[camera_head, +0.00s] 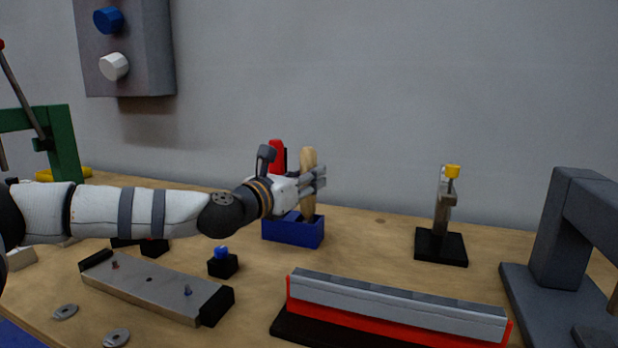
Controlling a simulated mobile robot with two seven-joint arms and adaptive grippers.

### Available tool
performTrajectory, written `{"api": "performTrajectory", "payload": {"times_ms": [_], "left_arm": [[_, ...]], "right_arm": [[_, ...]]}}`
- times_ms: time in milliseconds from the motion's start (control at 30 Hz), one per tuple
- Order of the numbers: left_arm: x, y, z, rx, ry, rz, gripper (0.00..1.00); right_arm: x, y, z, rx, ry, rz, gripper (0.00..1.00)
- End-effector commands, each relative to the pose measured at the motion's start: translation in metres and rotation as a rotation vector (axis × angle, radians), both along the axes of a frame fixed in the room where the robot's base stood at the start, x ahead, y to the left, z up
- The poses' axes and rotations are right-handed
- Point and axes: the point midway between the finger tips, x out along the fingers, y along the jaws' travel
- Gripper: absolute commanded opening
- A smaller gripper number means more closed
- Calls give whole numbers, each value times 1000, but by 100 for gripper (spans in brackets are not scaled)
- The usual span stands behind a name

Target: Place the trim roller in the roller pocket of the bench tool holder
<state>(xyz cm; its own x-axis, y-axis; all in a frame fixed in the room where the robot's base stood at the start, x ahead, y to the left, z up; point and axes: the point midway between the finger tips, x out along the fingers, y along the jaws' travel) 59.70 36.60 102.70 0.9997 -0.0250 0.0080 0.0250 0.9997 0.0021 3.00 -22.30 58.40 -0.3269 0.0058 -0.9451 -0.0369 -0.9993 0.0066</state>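The bench tool holder (293,232) is a blue block near the back of the bench. A pale wooden handle (308,158) stands nearly upright at the holder's right part; it may be the trim roller's handle, but no roller shows clearly. My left gripper (321,178) is over the holder, its fingers pointing right and overlapping the wooden handle. I cannot tell whether the fingers are closed on the handle or whether its lower end is in a pocket. A red tool (276,152) stands behind my wrist. My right gripper is not in view.
A metal plate fixture (150,285) and a small black block with a blue knob (223,264) lie in front. A red-and-grey bar (395,305) lies front right. A black-based stand (440,246) and dark press frame (560,240) are right. Bench between holder and stand is clear.

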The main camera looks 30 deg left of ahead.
Motion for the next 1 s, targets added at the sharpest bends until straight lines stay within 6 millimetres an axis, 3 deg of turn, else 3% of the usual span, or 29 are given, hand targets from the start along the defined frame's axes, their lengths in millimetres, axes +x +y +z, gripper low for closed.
{"api": "performTrajectory", "payload": {"times_ms": [33, 100, 467, 900, 1000], "left_arm": [[0, 0, -2, 0, 2, 0, 35], [0, 0, -1, 0, 1, 0, 46], [-2, 0, 9, 1, -4, 0, 46], [-99, 3, 13, -5, -14, 1, 46], [-113, 4, 10, -2, -10, 2, 46]], "right_arm": [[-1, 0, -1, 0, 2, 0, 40], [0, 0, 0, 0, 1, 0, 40], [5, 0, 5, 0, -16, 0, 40], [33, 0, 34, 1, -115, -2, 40], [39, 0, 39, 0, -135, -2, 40]]}}
